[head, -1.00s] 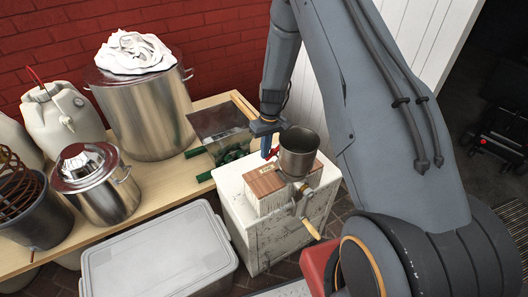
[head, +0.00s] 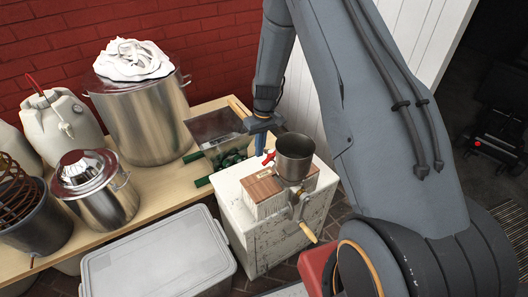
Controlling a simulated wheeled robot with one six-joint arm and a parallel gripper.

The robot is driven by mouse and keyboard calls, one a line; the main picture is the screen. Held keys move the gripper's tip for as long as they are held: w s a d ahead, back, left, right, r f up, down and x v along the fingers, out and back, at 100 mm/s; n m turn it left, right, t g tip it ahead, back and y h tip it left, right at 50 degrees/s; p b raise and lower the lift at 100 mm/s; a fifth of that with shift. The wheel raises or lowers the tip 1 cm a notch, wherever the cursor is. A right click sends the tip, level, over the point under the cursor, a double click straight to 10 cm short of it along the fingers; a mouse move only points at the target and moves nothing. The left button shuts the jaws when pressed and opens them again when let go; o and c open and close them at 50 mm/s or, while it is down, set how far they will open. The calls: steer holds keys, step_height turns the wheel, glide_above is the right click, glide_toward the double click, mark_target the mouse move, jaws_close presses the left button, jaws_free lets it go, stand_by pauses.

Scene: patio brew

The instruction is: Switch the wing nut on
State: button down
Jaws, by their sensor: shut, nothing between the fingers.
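A small red part (head: 268,158), which looks like the wing nut, shows at the left side of the metal mill hopper (head: 294,157), above the wooden block. It is small, and I cannot make out its exact setting. My gripper (head: 260,147) points down just left of the hopper, with its fingers shut and empty. Its tips are close to the red part, up and to the left of it in the picture; I cannot tell whether they touch it.
The mill with a wooden crank handle (head: 308,232) stands on a worn white cabinet (head: 245,224). A grey lidded bin (head: 158,262) is in front. Pots and a steel box (head: 214,128) crowd the wooden table (head: 160,196) at left.

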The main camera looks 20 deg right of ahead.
steer(key=s+a+r+b, duration=0.1)
steer(key=a+r, duration=0.3)
steer(key=r, duration=0.4)
steer(key=shift+a+b, duration=0.25)
steer(key=shift+b, duration=0.6)
steer(key=s+d+r+m, duration=0.1)
steer(key=s+r, duration=0.2)
steer(key=s, duration=0.5)
steer(key=s+r+m+t, duration=0.1)
steer(key=s+r, duration=0.3)
steer(key=s, duration=0.4)
steer(key=s+d+r+h, duration=0.1)
steer(key=s+r, duration=0.3)
steer(key=s, duration=0.4)
steer(key=shift+d+r+m+t, duration=0.25)
steer(key=shift+d+m+t, duration=0.05)
steer(key=shift+d+m, duration=0.1)
steer(key=shift+a, duration=0.1)
